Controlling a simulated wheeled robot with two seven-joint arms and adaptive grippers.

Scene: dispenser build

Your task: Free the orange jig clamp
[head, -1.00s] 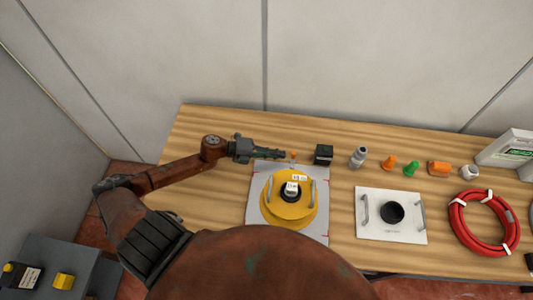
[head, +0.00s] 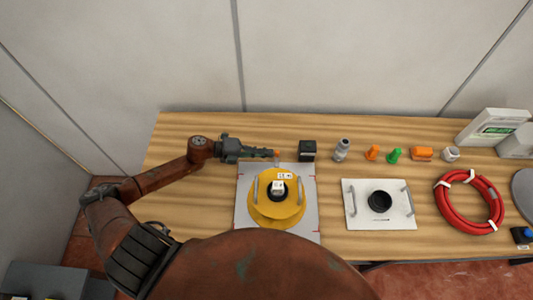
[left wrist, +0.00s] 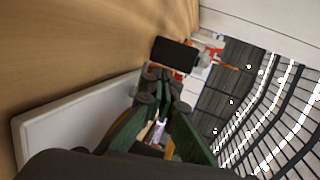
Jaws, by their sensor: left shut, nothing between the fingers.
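The orange clamp tip (head: 277,152) is a small spot at the back edge of the light grey jig plate (head: 244,205) in the head view. A round yellow part (head: 276,213) with a dark centre and a small white block on top sits on that plate. My left gripper (head: 268,153) is shut and empty, with its fingertips right beside the orange tip; I cannot tell whether they touch. In the left wrist view its green fingers (left wrist: 160,90) close together above the pale plate (left wrist: 50,121). The clamp's lower part is hard to make out. My right gripper is not in view.
A black box (head: 307,150) stands just right of the clamp. Further right are a grey fitting (head: 342,149), small orange and green parts, a white plate with handles (head: 352,217) and a red hose coil (head: 443,207). The table's left end is clear.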

